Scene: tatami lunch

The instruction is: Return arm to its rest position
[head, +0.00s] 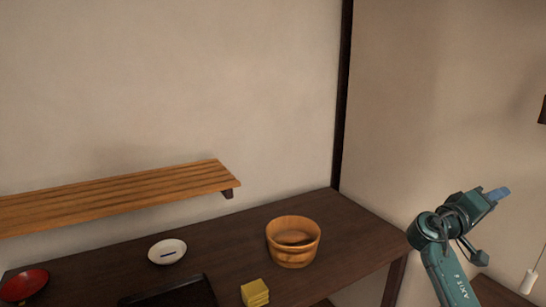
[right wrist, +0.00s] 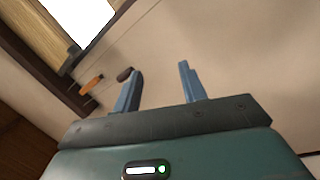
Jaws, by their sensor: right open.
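My right arm is raised at the right of the head view, beyond the right end of the dark counter. Its gripper (head: 497,194) is clear of the counter and touches nothing that I can see. In the right wrist view the two blue fingers of this gripper (right wrist: 158,90) stand apart with nothing between them, with a plain wall behind. My left gripper is not in view.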

